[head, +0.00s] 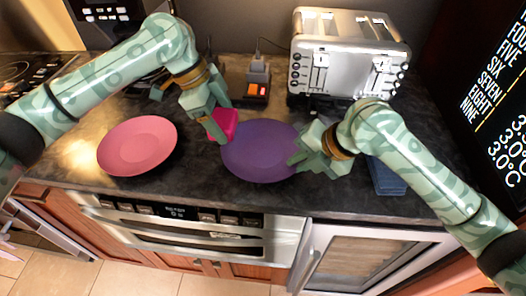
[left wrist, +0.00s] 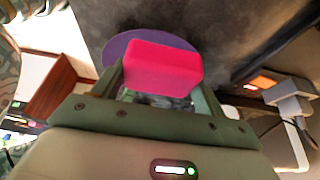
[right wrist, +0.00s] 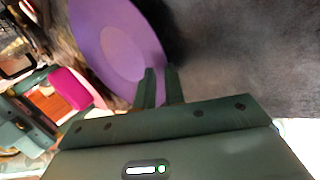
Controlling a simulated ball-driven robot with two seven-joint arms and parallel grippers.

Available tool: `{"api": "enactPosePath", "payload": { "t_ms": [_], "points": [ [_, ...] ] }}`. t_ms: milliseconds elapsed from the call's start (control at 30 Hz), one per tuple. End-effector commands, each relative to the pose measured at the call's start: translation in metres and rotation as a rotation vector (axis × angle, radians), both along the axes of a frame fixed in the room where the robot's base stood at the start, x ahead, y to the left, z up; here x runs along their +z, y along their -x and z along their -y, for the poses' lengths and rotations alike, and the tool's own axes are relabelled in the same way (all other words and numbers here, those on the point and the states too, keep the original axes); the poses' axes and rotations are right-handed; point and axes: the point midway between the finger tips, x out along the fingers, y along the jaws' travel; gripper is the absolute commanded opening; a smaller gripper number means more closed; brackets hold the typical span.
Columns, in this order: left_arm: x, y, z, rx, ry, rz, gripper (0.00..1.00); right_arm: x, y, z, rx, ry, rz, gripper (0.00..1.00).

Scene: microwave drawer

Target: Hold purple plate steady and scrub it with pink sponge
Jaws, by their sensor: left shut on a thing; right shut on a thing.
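The purple plate (head: 262,151) lies on the dark counter in the middle of the head view. My right gripper (head: 296,158) is shut on its right rim; the right wrist view shows the plate (right wrist: 118,45) with its edge at the fingers (right wrist: 160,88). My left gripper (head: 220,130) is shut on the pink sponge (head: 226,121) at the plate's left edge. In the left wrist view the sponge (left wrist: 162,68) is between the fingers and covers part of the plate (left wrist: 118,47). I cannot tell whether sponge and plate touch.
A pink plate (head: 137,146) lies on the counter (head: 200,170) to the left. A silver toaster (head: 348,55) stands behind, and a small device with an orange light (head: 257,80) stands behind the purple plate. A blue item (head: 386,178) lies right, partly behind my right arm.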

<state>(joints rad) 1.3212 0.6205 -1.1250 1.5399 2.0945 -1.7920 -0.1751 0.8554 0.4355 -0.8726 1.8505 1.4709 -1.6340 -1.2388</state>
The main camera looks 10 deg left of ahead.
Motion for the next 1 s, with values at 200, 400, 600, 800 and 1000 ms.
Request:
{"api": "enactPosePath", "payload": {
  "t_ms": [200,400,600,800,1000],
  "points": [
    [-0.0006,0.0000,-0.0016,0.000,0.000,0.000,0.54,-0.0036,0.0010,0.0006,0.000,0.005,-0.006,0.00],
    [-0.0006,-0.0001,-0.0014,0.000,0.000,0.000,0.54,-0.0036,0.0010,0.0006,0.000,0.005,-0.006,0.00],
    [-0.0005,-0.0001,-0.0013,0.000,0.000,0.000,0.54,-0.0031,0.0008,0.0006,0.000,0.005,-0.004,0.36],
    [-0.0004,-0.0001,-0.0012,0.000,0.000,0.000,0.54,-0.0033,0.0007,0.0011,0.000,0.006,-0.004,0.36],
    [-0.0003,-0.0001,-0.0013,0.000,0.000,0.000,0.54,-0.0001,0.0007,0.0037,-0.001,0.007,-0.003,0.36]
  ]
}}
